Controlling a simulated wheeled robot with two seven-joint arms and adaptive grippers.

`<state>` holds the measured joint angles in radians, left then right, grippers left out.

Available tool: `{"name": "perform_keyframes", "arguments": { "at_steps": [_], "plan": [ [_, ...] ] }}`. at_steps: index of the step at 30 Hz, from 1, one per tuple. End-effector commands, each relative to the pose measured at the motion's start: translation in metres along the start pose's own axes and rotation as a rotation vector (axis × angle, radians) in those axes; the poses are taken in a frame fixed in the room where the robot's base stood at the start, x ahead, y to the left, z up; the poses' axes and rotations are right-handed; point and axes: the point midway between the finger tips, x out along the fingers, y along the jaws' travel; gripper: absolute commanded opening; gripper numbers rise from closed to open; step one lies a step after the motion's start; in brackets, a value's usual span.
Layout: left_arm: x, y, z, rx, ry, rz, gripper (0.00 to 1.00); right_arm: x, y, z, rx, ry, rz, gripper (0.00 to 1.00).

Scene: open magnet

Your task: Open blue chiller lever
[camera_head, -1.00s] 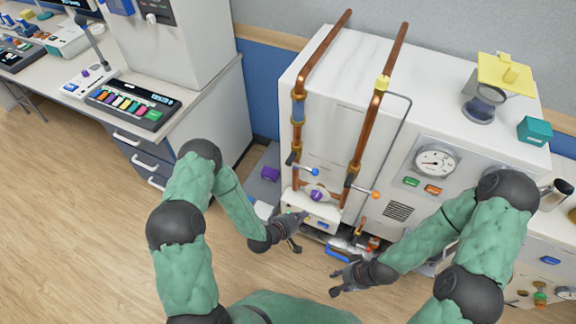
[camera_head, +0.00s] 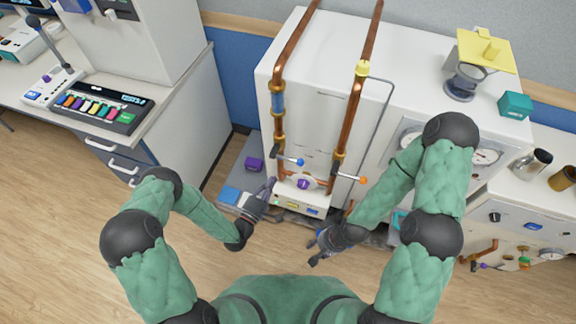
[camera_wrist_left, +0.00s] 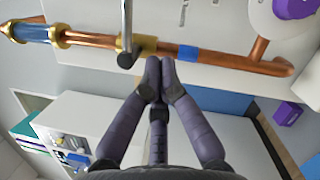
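The chiller lever with the blue ball end (camera_head: 299,162) sticks out to the right from the left copper pipe on the white cabinet. In the left wrist view its grey rod (camera_wrist_left: 126,22) crosses the pipe; the blue ball is out of that view. My left gripper (camera_head: 271,185) is below and left of the lever. In the wrist view its fingertips (camera_wrist_left: 161,72) are together, with nothing seen between them, just below the pipe and right of the lever's pivot. My right gripper (camera_head: 313,246) is low, in front of the cabinet, with fingers spread and empty.
A lever with an orange end (camera_head: 352,178) is on the right copper pipe (camera_head: 362,95). A purple knob (camera_head: 304,183) lies between the pipes. The counter (camera_head: 160,110) is further left; open floor lies in front.

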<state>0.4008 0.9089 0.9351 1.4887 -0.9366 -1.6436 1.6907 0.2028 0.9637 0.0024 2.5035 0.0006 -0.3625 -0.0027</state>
Motion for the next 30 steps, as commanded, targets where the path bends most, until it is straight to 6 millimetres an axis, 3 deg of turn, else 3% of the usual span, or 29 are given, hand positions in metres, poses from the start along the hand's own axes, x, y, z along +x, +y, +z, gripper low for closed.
{"name": "perform_keyframes", "arguments": {
  "at_steps": [8, 20, 30],
  "plan": [
    [0.026, -0.001, 0.001, 0.003, -0.005, -0.001, 0.00, 0.005, 0.002, 0.000, 0.000, 0.000, 0.000, 0.40],
    [0.100, -0.001, 0.000, 0.003, -0.003, 0.000, 0.00, 0.019, 0.007, -0.001, 0.000, 0.000, 0.000, 0.40],
    [0.088, 0.000, 0.035, 0.001, 0.000, -0.001, 0.00, 0.020, 0.007, -0.001, 0.000, 0.000, 0.000, 0.40]
  ]
}}
